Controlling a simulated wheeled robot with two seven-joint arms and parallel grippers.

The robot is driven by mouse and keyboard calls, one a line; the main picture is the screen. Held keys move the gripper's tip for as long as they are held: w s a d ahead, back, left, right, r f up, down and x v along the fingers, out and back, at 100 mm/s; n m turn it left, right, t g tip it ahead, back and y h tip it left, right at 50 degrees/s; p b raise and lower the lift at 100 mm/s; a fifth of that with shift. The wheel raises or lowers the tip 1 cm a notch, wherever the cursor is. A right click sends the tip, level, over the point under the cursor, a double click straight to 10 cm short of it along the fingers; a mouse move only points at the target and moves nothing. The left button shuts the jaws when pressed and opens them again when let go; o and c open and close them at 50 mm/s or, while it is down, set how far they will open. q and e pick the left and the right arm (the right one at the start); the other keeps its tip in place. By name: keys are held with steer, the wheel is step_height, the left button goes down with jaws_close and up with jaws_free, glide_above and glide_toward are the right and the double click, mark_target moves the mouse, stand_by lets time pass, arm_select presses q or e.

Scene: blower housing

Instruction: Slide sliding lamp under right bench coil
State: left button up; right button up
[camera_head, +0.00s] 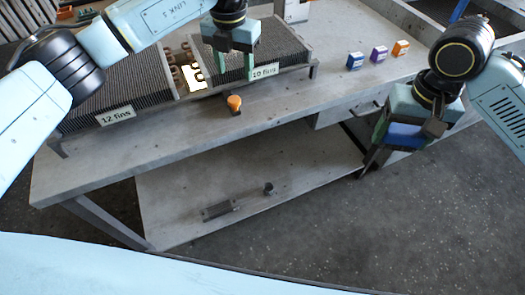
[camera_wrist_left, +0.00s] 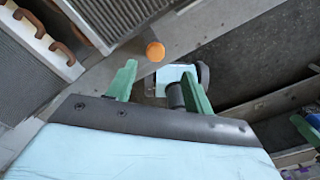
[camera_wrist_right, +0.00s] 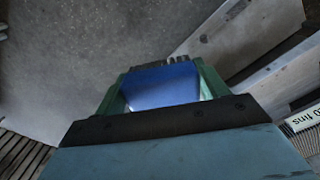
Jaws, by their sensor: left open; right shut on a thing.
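The right bench coil (camera_head: 285,45), labelled "10 fins", lies flat on the bench. A bright white lit patch (camera_head: 194,77), apparently the sliding lamp, shows in the gap left of it. An orange knob (camera_head: 234,102) on a dark base stands at the coil's front edge; whether it belongs to the lamp is unclear. It also shows in the left wrist view (camera_wrist_left: 155,51). My left gripper (camera_head: 236,66) is open and empty above the right coil, behind the knob in the picture. My right gripper (camera_head: 400,140) is shut on a blue block (camera_wrist_right: 160,85) with dark teeth, beyond the bench's front edge.
The left coil (camera_head: 125,85), labelled "12 fins", lies beside the gap, with copper bends (camera_head: 185,58) between the coils. Blue (camera_head: 355,61), purple (camera_head: 378,54) and orange (camera_head: 401,48) blocks stand at the right. The lower shelf (camera_head: 300,165) holds a grey tool (camera_head: 220,208).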

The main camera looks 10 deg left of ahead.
arm_select(q)
steer(key=s+d+r+m+g+h, duration=0.1)
steer(key=s+d+h, duration=0.3)
steer(key=d, duration=0.5)
steer(key=s+d+m+h, duration=0.1)
steer(key=s+d+h, duration=0.2)
steer(key=d+h, duration=0.5)
steer(key=s+d+r+n+t+h, duration=0.1)
steer(key=d+r+n+t+h, duration=0.45)
steer(key=r+h, duration=0.3)
steer(key=w+a+f+n+t+y, duration=0.2)
steer(key=a+f+n+t+y, duration=0.2)
steer(key=a+n+t+y, duration=0.6)
steer(key=w+a+f+n+t+y, duration=0.1)
steer(key=a+f+n+t+y, duration=0.35)
steer(key=n, duration=1.05)
steer(key=s+a+f+n+g+y, duration=0.2)
steer(key=s+a+f+g, duration=0.1)
steer(key=f, duration=0.5)
steer(key=s+a+f+n+g+y, duration=0.2)
steer(key=s+a+f, duration=0.3)
steer(key=f, duration=0.3)
steer(key=s+a+f+n+g+y, duration=0.2)
steer(key=s+a+f+g, duration=0.2)
steer(key=f, duration=0.3)
steer(key=shift+s+a+f+g+b, duration=0.3)
steer(key=shift+s+a+f+g, duration=0.1)
steer(key=shift+g, duration=0.2)
steer(key=shift+n, duration=0.25)
